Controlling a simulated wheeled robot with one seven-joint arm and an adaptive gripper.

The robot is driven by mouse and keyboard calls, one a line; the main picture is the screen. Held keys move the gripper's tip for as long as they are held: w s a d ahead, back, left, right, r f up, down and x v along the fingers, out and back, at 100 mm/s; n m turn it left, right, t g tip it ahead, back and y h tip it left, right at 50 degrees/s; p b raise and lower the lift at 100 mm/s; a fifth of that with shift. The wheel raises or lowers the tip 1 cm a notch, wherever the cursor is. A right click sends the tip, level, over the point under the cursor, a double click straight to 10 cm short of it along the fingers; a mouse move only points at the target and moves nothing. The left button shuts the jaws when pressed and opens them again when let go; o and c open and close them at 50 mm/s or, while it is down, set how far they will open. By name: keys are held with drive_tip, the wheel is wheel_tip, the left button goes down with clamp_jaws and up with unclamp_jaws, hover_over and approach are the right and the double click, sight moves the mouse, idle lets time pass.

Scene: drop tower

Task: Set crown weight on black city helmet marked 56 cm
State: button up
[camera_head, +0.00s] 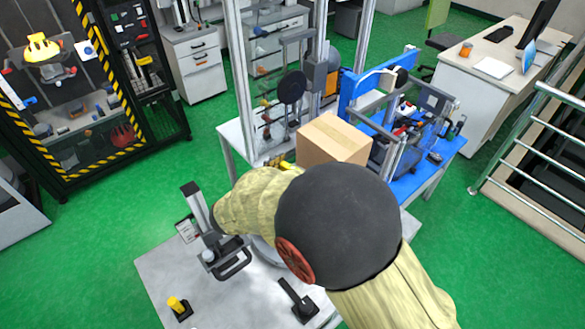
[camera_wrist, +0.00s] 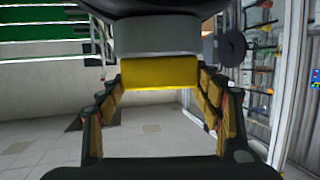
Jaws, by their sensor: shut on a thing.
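In the wrist view my gripper (camera_wrist: 160,88) has its two padded fingers on either side of a grey piece with a yellow face (camera_wrist: 158,73), and it is shut on it. This looks like the crown weight, though no marking can be read. I see no black city helmet marked 56 cm in either view, and my arm hides part of the table.
The pale table (camera_head: 165,275) carries a small yellow piece on a black base (camera_head: 177,305) and a black stand (camera_head: 298,302). A cardboard box (camera_head: 332,140) and a blue bench (camera_head: 422,165) stand beyond my arm. A striped rack (camera_head: 85,100) stands left, with green floor between.

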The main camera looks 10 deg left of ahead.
idle(0.3)
drive_tip(key=o, duration=2.1)
drive_tip(key=shift+o, duration=0.3)
drive_tip(key=shift+f, duration=0.1)
drive_tip(key=shift+s+f, duration=0.1)
drive_tip(key=v, duration=1.2)
